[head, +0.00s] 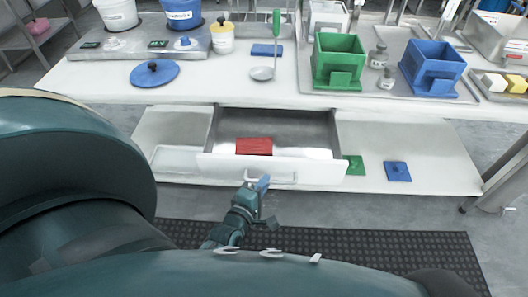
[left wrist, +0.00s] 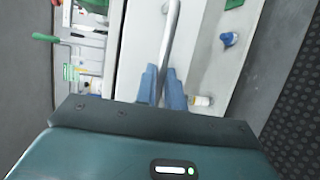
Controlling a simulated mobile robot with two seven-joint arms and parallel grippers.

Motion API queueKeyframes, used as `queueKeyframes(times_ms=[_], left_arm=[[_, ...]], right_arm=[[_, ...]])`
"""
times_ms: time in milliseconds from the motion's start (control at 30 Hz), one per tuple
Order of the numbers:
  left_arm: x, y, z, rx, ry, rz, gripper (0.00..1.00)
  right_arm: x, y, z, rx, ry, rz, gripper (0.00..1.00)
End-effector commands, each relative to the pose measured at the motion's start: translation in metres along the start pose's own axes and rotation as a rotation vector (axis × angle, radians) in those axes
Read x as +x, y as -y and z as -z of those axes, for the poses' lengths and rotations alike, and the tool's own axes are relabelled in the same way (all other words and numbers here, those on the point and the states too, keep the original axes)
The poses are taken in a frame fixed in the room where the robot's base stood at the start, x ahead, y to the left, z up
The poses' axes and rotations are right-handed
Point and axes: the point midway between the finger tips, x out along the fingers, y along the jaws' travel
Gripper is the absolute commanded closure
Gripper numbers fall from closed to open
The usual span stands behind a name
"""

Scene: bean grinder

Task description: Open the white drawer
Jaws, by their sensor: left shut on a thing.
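The white drawer (head: 225,168) sits under the white table and is pulled out, with its grey inside showing. A red block (head: 254,146) and a white item (head: 304,153) lie in it. My left gripper (head: 264,184) is at the drawer's front, by the left part of its bar handle (head: 287,181). In the left wrist view, the blue fingertips (left wrist: 163,82) are closed around the metal handle (left wrist: 171,35). My right gripper is not in view.
The table (head: 110,82) above holds a green bin (head: 338,58), a blue bin (head: 431,66), a blue lid (head: 154,73) and a ladle (head: 263,72). Green (head: 355,165) and blue (head: 397,171) lids lie on the lower shelf, right of the drawer. A dark mat (head: 380,250) covers the floor in front.

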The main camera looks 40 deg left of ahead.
Motion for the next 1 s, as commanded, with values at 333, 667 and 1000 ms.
queueKeyframes(times_ms=[333, 667, 1000], left_arm=[[-0.0077, 0.0015, -0.0034, 0.002, 0.001, -0.001, 1.0], [-0.0074, 0.0016, -0.0034, 0.001, 0.001, -0.001, 0.84], [-0.0073, 0.0015, -0.0033, 0.001, 0.001, -0.001, 0.68]], right_arm=[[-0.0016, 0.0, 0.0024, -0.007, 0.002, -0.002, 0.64], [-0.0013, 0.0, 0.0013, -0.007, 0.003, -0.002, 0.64], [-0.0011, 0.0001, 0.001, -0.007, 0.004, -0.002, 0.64]])
